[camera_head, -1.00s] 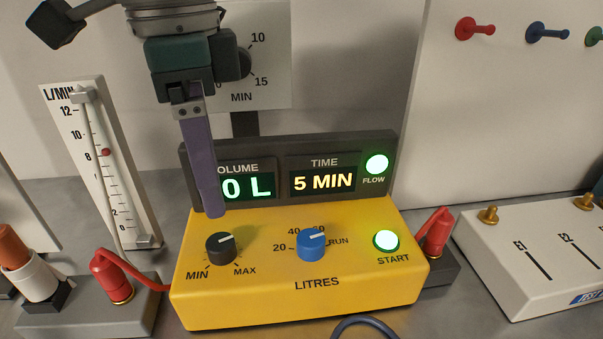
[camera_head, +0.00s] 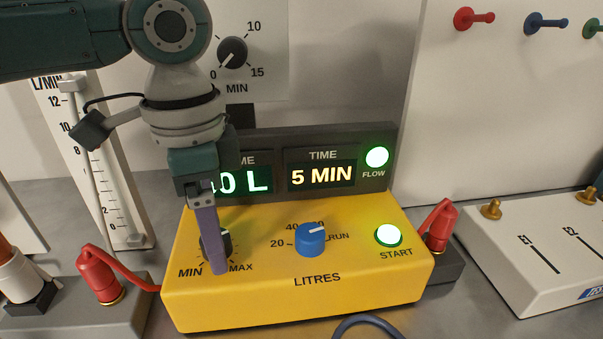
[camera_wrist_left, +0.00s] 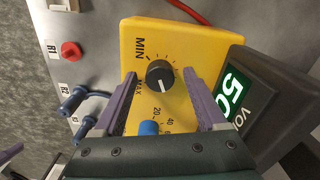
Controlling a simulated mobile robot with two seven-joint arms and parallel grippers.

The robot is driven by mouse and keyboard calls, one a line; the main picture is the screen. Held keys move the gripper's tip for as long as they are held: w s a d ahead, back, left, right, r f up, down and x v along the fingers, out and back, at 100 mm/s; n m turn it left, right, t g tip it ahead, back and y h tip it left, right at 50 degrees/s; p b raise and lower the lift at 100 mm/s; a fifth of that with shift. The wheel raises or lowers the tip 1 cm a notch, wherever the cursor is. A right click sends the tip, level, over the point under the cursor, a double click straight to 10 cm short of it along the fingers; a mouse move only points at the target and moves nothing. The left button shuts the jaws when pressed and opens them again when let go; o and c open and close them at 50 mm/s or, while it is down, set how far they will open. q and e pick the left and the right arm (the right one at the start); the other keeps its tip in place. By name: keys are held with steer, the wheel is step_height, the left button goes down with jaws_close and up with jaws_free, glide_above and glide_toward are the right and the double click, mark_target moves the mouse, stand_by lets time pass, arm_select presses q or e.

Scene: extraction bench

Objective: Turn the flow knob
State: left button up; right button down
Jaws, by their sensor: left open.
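The flow knob, a black MIN–MAX dial (camera_head: 226,244), sits on the left of the yellow box (camera_head: 300,305). In the head view my left gripper (camera_head: 217,270) reaches down in front of it and hides part of it. In the left wrist view the black knob (camera_wrist_left: 160,74) lies between and just beyond the two purple fingers of my open left gripper (camera_wrist_left: 160,82). Its white pointer shows. I cannot tell whether a finger touches it. The blue LITRES knob (camera_head: 310,239) stands to the right. My right gripper is not in view.
The dark display (camera_head: 270,145) behind the box reads 5 MIN, with a lit green FLOW lamp (camera_head: 377,157). A green START button (camera_head: 389,235) glows on the box. Red plugs (camera_head: 100,275) flank the box. A flow gauge (camera_head: 115,215) stands behind left.

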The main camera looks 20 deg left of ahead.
arm_select(q)
jaws_close()
stand_by(0.6)
